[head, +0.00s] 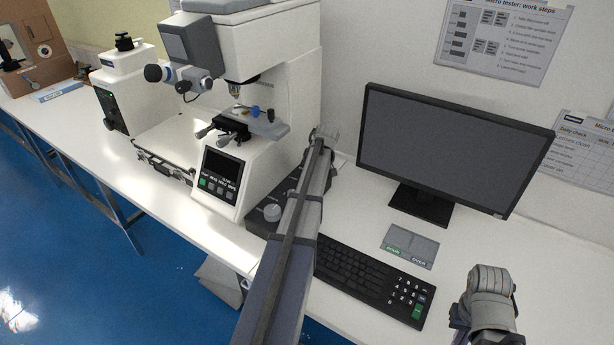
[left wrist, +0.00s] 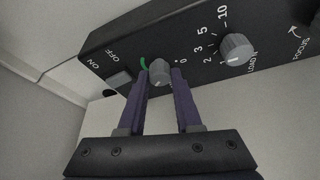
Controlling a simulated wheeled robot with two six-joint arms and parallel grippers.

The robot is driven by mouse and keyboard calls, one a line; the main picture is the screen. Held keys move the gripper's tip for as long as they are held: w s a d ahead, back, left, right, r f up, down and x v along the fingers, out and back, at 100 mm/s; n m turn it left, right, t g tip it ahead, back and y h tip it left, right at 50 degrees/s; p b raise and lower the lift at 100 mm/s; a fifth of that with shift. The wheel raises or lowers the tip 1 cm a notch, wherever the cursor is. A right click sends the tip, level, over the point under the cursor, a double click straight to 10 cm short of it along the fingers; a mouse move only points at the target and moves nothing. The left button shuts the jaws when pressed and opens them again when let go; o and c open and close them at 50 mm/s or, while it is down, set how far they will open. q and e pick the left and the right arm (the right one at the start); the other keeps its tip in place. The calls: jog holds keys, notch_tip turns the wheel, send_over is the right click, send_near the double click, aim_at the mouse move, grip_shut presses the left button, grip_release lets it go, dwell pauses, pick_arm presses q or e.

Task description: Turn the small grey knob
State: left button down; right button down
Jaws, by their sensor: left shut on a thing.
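The small grey knob (left wrist: 160,72) is on a black control panel (left wrist: 200,82) in the left wrist view, beside a green curved mark and a "0". My left gripper (left wrist: 161,76) has its two purple fingers on either side of this knob and is shut on it. In the head view the black control box (head: 262,224) stands right of the white tester, and my left arm crosses over it. The small knob and my left fingertips are hidden there. A part of my right arm shows at the bottom right; its gripper is out of view.
A larger grey load knob (left wrist: 236,48) sits right of the small knob, and an ON/OFF switch (left wrist: 119,80) left of it. A round grey knob (head: 272,212) shows on the box's front. The keyboard (head: 368,282), monitor (head: 450,145) and tester (head: 222,175) surround the box.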

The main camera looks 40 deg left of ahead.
pick_arm(q)
jog(key=n+g, duration=0.1)
jog(key=n, duration=0.3)
jog(key=n+g, duration=0.1)
jog(key=n, duration=0.1)
jog(key=shift+w+n+g, duration=0.3)
jog(key=n+g, duration=0.1)
jog(key=n, duration=0.2)
jog(key=n+g+h, duration=0.1)
jog(key=n, duration=0.2)
jog(key=shift+w+a+h, duration=0.15)
jog(key=shift+a+h, duration=0.05)
jog(key=shift+h, duration=0.1)
jog(key=n+h, duration=0.1)
jog(key=n, duration=0.2)
jog(key=n+g+h, duration=0.1)
jog(key=n, duration=0.1)
jog(key=shift+a+n, duration=0.15)
jog(key=shift+n, duration=0.25)
jog(key=n+h, duration=0.2)
jog(key=n, duration=0.3)
jog(key=shift+a+n, duration=0.1)
jog(key=shift+n, duration=0.5)
jog(key=c, duration=0.6)
grip_release()
